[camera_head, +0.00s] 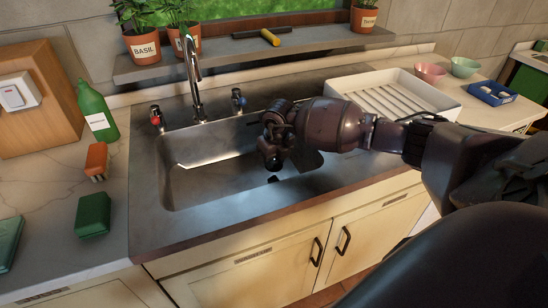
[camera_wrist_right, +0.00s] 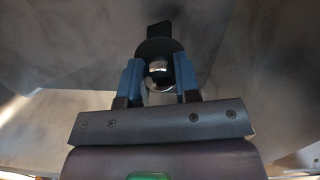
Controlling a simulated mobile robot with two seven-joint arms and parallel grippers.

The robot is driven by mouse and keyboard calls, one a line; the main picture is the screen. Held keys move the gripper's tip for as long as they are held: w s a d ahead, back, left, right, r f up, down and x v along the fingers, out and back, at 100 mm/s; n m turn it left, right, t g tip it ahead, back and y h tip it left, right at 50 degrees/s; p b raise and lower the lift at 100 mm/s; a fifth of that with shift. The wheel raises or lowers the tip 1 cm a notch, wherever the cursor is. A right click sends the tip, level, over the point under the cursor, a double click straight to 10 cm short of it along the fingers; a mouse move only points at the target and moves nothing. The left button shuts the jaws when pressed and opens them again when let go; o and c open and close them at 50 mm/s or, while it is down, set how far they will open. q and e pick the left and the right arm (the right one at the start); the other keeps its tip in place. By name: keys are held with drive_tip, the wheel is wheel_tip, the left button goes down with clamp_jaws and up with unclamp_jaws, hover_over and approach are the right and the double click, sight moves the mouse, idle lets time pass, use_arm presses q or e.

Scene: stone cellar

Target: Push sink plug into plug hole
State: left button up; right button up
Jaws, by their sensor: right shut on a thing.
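The steel sink (camera_head: 200,185) is set into the counter, with its basin open below the tap. My right gripper (camera_head: 272,152) is inside the basin, pointing down above its floor. In the right wrist view its two blue fingers (camera_wrist_right: 158,72) are shut on the sink plug (camera_wrist_right: 157,47), a dark rounded piece with a shiny metal part between the fingers. A small dark patch (camera_head: 272,180) shows on the basin floor just below the gripper; I cannot tell whether it is the plug hole. A dark shape also shows beyond the plug in the wrist view. My left gripper is not in view.
A tap (camera_head: 194,85) rises at the sink's back. A white draining tray (camera_head: 395,98) stands right of the basin. A green bottle (camera_head: 97,112), an orange sponge-like block (camera_head: 96,158) and a green block (camera_head: 93,214) are on the left counter. Potted plants stand on the shelf (camera_head: 225,62).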

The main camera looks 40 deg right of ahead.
wheel_tip(320, 180, down, 2)
drive_tip(key=shift+f+b, duration=0.2)
drive_tip(key=shift+b, duration=0.2)
drive_tip(key=shift+f, duration=0.6)
drive_tip(key=shift+f+b, duration=0.35)
drive_tip(key=shift+f, duration=0.05)
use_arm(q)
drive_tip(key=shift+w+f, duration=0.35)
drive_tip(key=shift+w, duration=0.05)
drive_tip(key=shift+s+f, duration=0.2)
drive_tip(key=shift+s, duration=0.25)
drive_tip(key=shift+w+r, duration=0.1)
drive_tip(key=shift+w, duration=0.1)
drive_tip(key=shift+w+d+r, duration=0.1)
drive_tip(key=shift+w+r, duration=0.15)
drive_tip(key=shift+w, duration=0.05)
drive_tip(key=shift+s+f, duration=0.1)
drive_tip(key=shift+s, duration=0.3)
